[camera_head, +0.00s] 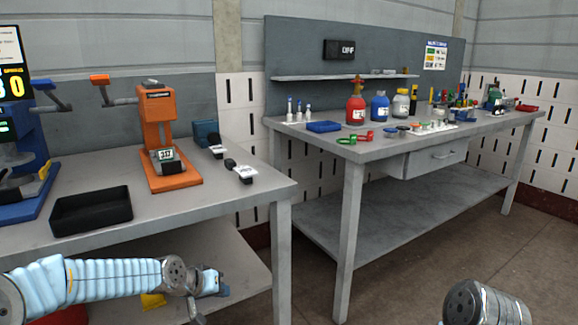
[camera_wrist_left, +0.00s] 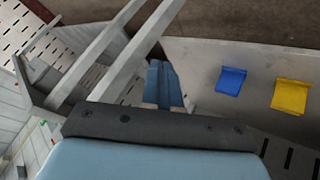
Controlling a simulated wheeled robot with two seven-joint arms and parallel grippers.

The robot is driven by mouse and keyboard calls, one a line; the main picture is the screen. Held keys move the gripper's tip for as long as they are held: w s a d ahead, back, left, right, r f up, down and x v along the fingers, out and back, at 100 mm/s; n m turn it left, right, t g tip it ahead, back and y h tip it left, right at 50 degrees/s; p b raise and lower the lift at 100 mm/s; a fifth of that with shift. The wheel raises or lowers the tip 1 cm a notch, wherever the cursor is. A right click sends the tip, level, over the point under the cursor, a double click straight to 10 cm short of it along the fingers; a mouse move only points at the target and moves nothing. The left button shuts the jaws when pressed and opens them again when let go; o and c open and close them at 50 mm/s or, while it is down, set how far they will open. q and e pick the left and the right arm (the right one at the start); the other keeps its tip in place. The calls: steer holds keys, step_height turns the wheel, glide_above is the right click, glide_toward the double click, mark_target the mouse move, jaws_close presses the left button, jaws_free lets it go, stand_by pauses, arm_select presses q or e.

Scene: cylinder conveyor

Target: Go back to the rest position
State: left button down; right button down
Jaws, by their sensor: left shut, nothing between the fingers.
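My left arm reaches in from the lower left of the head view, in front of the near bench. My left gripper (camera_head: 208,283) is at its end, low beside the bench and foreshortened. In the left wrist view its blue fingers (camera_wrist_left: 163,86) are together with nothing between them. The gripper is clear of the bench top. Part of my right arm shows at the bottom right of the head view, but its gripper is out of view.
The near bench (camera_head: 262,190) carries a black tray (camera_head: 92,211) and an orange press (camera_head: 165,140). A far bench (camera_head: 385,150) holds bottles and small parts. Blue (camera_wrist_left: 231,80) and yellow (camera_wrist_left: 291,96) items lie near my left gripper. Open floor (camera_head: 420,245) lies at right.

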arm_select(q)
steer(key=s+d+f+g, duration=0.25)
steer(key=s+f, duration=0.25)
steer(key=f, duration=0.4)
steer(key=s+d+f+g, duration=0.1)
steer(key=s+d+f, duration=0.2)
steer(key=s+f, duration=0.45)
steer(key=s+f+g, duration=0.1)
steer(key=s+f, duration=0.5)
steer(key=s, duration=0.3)
steer(key=s+d+f+n+g, duration=0.1)
steer(key=s+f+g, duration=0.1)
steer(key=s+f, duration=0.5)
steer(key=shift+s+d+y, duration=0.15)
steer(key=shift+s+y, duration=0.15)
steer(key=shift+s, duration=0.65)
